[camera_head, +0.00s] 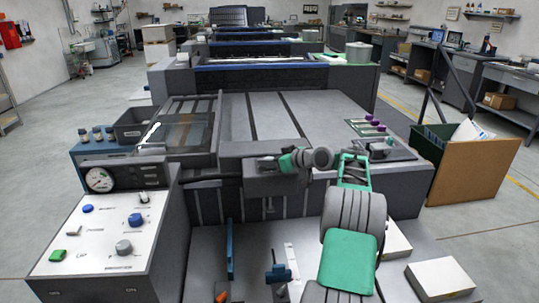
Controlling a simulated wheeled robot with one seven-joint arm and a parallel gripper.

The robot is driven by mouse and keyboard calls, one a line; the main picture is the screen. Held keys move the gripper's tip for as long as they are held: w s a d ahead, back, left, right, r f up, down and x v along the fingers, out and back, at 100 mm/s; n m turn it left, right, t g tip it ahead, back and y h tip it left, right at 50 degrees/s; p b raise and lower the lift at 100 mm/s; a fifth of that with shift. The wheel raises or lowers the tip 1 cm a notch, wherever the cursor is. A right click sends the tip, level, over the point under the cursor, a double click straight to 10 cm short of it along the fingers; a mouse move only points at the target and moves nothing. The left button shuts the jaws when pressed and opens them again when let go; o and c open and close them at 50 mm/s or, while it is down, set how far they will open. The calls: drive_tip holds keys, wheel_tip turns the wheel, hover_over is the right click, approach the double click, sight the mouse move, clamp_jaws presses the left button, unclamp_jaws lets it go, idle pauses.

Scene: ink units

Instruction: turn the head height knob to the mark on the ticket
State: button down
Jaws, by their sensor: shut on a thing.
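My gripper (266,164) is small in the head view, at the end of my grey and green arm. It points left and is low over the dark block (283,186) at the front of the flat grey bed. It is shut on the head height knob there; the jaws hide the knob, and its pointer and scale cannot be read. No ticket or mark can be made out for certain. A narrow white strip (293,262) with small marks stands in front of the block, beside a blue-handled part (276,274).
A sloped control panel (104,238) with blue, grey and green knobs and a round gauge (100,179) stands at the left. A glass-like pane (188,132) lies left of the bed. A tan-sided bin (473,171) and white stacks (443,279) are at the right.

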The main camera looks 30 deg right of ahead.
drive_tip(key=shift+n+y+p, duration=0.4)
drive_tip(key=shift+y+p, duration=0.05)
drive_tip(key=shift+y, duration=0.05)
drive_tip(key=c, duration=0.9)
unclamp_jaws()
drive_tip(key=v, duration=0.7)
drive_tip(key=shift+s+d+r, duration=0.2)
drive_tip(key=shift+s+r, duration=0.05)
